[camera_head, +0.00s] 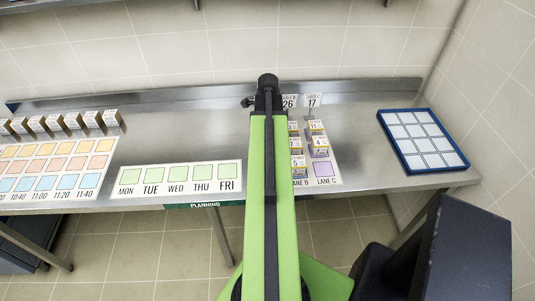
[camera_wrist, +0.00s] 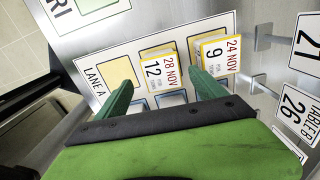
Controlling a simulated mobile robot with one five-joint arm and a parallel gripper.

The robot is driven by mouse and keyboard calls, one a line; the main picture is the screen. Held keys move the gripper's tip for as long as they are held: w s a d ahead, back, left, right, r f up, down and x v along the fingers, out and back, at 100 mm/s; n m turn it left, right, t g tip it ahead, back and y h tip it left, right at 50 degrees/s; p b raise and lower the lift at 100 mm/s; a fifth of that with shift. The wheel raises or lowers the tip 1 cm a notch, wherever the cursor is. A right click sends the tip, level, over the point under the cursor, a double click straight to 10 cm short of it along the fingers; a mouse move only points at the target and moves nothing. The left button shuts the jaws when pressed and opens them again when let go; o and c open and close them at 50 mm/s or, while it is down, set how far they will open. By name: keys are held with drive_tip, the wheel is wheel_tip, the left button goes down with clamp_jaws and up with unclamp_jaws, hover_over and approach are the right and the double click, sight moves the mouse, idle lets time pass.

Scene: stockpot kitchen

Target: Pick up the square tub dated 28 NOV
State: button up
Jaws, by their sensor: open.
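The square tub dated 28 NOV (camera_wrist: 158,68) shows in the wrist view with a white and yellow lid, red date and a large 12. It stands on the LANE A strip (camera_wrist: 97,61), beside a bare yellow square. My gripper (camera_wrist: 161,84) is open, with one green finger on each side of the near part of this tub in the picture. Nothing is held. I cannot tell how far the fingertips are above it. A tub dated 24 NOV with a 9 (camera_wrist: 215,53) stands to its right, close by the right finger. In the head view my arm hides lane A.
Number cards, one marked 26 (camera_wrist: 293,108), stand at the right in the wrist view. In the head view, tubs with a 4 (camera_head: 319,146) and a 5 (camera_head: 298,162) stand in other lanes. A blue-rimmed tray (camera_head: 387,132) lies right, and a day strip (camera_head: 180,188) left.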

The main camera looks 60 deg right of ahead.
wheel_tip(320, 180, down, 5)
drive_tip(key=b, duration=0.5)
drive_tip(key=shift+w+d+f, duration=0.1)
drive_tip(key=shift+w+f, duration=0.05)
drive_tip(key=shift+f, duration=0.05)
drive_tip(key=shift+r, duration=0.2)
drive_tip(key=c, duration=1.6)
